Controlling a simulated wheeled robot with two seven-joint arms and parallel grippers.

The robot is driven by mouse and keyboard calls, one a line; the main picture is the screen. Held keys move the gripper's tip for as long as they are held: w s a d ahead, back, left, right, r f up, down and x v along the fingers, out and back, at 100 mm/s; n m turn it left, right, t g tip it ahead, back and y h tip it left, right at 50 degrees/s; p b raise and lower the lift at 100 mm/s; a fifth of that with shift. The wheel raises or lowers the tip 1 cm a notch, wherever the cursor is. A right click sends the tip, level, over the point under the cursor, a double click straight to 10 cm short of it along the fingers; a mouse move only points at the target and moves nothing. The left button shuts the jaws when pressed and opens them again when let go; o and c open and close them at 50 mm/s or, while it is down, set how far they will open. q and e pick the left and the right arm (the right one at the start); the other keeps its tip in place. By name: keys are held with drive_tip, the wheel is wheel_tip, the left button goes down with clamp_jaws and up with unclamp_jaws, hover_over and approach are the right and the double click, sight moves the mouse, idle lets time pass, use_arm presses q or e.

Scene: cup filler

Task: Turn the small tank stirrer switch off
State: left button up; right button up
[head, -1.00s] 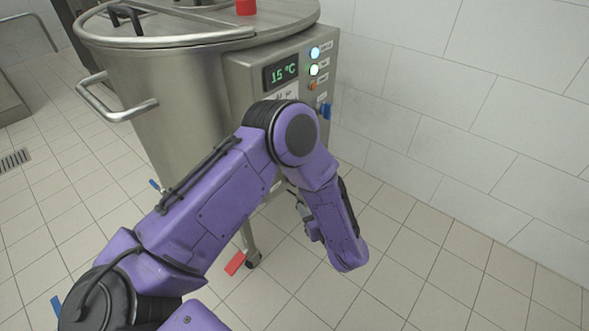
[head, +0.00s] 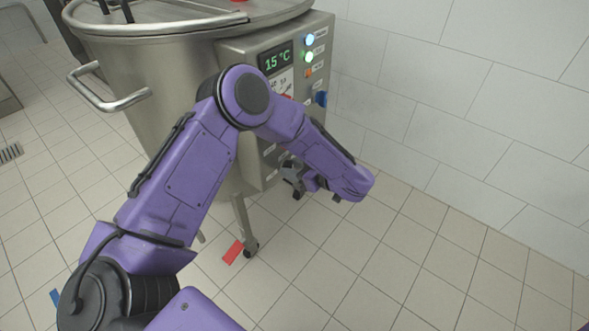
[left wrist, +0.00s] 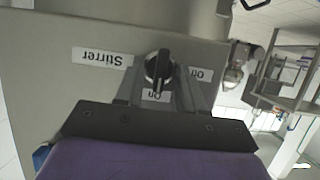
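The small tank (head: 165,75) stands at the upper left in the head view, with a control panel on its right side. In the left wrist view, which is upside down, the black stirrer switch (left wrist: 158,70) sits on the grey panel beside a "Stirrer" label (left wrist: 103,58). Its handle lies along the picture's vertical, in line with the "On" label (left wrist: 156,96) below it. Another label (left wrist: 200,75) is to its right, too small to read surely. My left gripper (head: 290,174) is at the lower panel, its fingers (left wrist: 158,88) apart on either side of the switch; contact is unclear. My right gripper is out of view.
The panel carries a green "15 °C" display (head: 278,60), lit buttons (head: 309,48) and a blue knob (head: 321,98) above my gripper. A tank leg (head: 244,225) and red pedal-like piece (head: 232,251) are below. The tiled floor to the right is clear up to the wall.

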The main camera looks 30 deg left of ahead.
use_arm(q)
clamp_jaws()
